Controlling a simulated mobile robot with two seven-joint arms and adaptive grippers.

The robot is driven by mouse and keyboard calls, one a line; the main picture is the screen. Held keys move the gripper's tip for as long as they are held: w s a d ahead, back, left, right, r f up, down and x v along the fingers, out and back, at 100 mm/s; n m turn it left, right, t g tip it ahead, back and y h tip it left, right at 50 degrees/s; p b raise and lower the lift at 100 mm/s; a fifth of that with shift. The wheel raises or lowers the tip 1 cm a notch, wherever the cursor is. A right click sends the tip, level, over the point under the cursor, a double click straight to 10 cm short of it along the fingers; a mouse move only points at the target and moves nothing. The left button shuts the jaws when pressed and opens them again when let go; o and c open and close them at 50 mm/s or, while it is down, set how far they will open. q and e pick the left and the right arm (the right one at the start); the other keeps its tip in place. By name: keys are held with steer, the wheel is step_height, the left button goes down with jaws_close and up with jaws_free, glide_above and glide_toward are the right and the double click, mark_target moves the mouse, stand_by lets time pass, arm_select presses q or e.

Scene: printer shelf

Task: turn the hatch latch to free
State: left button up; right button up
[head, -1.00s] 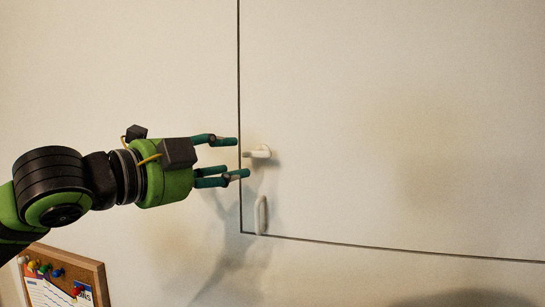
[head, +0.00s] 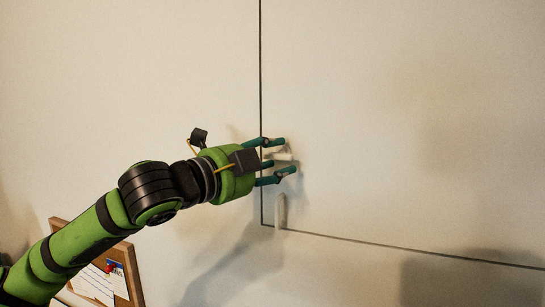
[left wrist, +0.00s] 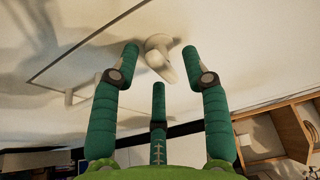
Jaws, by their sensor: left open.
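The pale hatch latch (head: 283,156) sits near the hatch's left edge in the head view, its lever lying about level and partly hidden by my fingers. In the left wrist view the latch (left wrist: 160,57) shows between the two outer fingertips. My left gripper (head: 286,157) is open, with its green fingers above and below the latch. I cannot tell whether they touch it. The hatch (head: 400,130) is a flat pale panel and appears shut, with a dark seam around it. My right gripper is not in view.
A pale upright handle (head: 281,211) stands on the hatch just below the latch, close under my lower finger. A cork board (head: 128,265) with papers is at lower left. Wooden shelving (left wrist: 270,135) shows at right in the left wrist view. The panel to the right is clear.

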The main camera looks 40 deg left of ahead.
arm_select(q)
jaws_close()
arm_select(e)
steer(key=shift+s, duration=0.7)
